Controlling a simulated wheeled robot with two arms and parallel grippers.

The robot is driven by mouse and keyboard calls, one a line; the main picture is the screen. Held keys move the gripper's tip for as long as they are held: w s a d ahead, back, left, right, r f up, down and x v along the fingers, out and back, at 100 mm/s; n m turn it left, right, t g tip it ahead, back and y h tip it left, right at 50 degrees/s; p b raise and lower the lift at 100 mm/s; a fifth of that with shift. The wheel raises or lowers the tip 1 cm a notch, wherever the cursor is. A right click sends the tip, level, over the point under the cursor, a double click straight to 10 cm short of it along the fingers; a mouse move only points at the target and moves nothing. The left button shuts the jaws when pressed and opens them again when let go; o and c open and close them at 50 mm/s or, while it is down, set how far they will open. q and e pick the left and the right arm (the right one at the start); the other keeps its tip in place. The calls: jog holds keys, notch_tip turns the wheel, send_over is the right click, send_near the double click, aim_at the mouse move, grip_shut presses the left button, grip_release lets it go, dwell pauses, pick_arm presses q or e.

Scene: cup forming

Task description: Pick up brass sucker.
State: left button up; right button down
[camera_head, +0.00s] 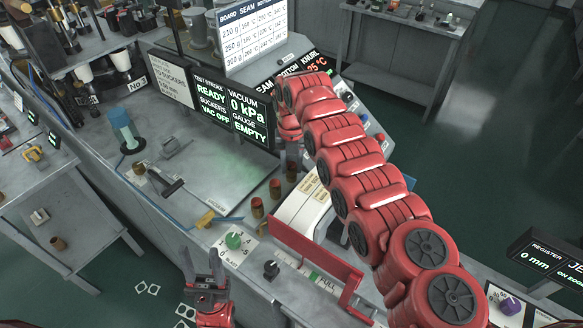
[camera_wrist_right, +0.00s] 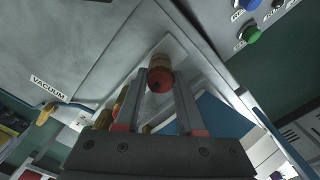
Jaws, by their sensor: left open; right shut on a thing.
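In the right wrist view, a brass sucker (camera_wrist_right: 160,64) with a red end sits between the fingertips of my right gripper (camera_wrist_right: 160,82), which is shut on it. My left gripper (camera_head: 202,260) is open and empty, pointing up near the bench's front edge.
The display (camera_head: 233,112) reads vacuum 0 kPa, gauge EMPTY, and stands close to my right arm. A red rail (camera_head: 315,255) runs along the front right. A blue-topped post (camera_head: 125,128) stands at left. The metal plate (camera_head: 210,190) has bare room.

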aim_at(291, 165)
jog(key=shift+r, duration=0.35)
notch_tip(291, 165, up, 4)
jog(key=shift+b, duration=1.1)
notch_tip(291, 165, up, 4)
jog(key=shift+a+r+p, duration=0.1)
jog(key=shift+r+p, duration=0.05)
jog(key=shift+p, duration=0.5)
jog(key=shift+r+p, duration=2.3)
jog(key=shift+p, duration=0.05)
